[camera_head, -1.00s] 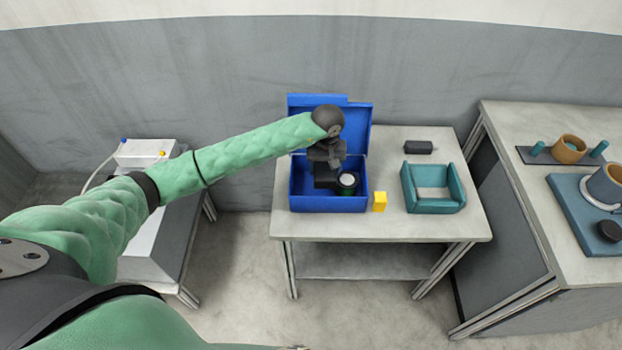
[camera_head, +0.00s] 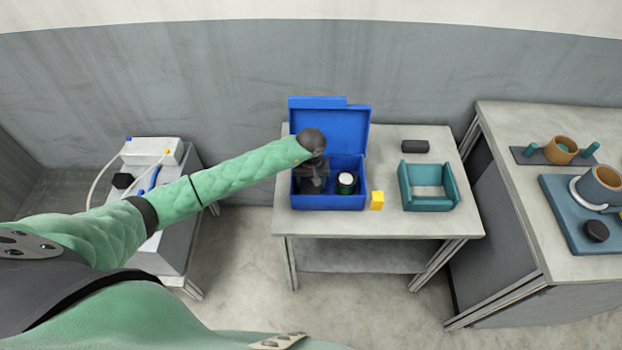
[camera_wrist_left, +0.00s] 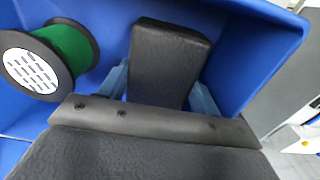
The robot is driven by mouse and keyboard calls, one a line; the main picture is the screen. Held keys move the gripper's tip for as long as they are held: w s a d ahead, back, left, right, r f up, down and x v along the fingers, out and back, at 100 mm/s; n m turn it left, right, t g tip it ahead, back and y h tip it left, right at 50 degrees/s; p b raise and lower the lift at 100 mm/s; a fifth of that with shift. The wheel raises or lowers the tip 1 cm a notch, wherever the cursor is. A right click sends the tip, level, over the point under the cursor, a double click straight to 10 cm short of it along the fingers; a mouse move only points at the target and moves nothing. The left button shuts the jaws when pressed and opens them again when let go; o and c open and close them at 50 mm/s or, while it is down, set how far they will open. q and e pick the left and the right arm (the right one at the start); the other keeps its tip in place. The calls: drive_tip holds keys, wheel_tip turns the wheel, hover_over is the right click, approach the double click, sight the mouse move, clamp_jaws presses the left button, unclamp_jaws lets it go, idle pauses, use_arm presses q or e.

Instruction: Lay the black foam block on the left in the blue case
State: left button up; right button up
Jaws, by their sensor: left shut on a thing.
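The blue case (camera_head: 352,203) stands open on the middle table, its lid (camera_head: 335,128) up at the back. My left gripper (camera_head: 313,186) points down into the left part of the case. In the left wrist view its two fingers (camera_wrist_left: 160,95) are shut on a black foam block (camera_wrist_left: 168,62), inside the blue walls. Whether the block touches the case floor I cannot tell. A reel with black flanges and a green middle (camera_head: 346,184) sits in the right part of the case, beside the block; it also shows in the left wrist view (camera_wrist_left: 66,52). My right gripper is not in view.
A teal open holder (camera_head: 430,205) and a dark block (camera_head: 415,146) are further right. A right-hand bench (camera_head: 520,190) holds mugs and trays. A white box (camera_head: 152,151) stands on the left bench.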

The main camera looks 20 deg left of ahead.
use_arm(q)
drive_tip(key=shift+f, duration=0.1)
drive_tip(key=o, duration=0.7)
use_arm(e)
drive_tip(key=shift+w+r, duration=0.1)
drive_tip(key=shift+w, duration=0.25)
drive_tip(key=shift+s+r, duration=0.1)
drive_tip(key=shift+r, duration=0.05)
use_arm(q)
drive_tip(key=shift+w+r+b, duration=0.1)
drive_tip(key=shift+r+b, duration=0.45)
drive_tip(key=shift+r, duration=0.15)
wheel_tip(320, 180, up, 3)
drive_tip(key=shift+b, duration=0.85)
wheel_tip(320, 180, up, 6)
drive_tip(key=b, duration=0.2)
drive_tip(key=shift+r+b, duration=0.15)
drive_tip(key=shift+b, duration=0.25)
drive_tip(key=shift+r, duration=0.75)
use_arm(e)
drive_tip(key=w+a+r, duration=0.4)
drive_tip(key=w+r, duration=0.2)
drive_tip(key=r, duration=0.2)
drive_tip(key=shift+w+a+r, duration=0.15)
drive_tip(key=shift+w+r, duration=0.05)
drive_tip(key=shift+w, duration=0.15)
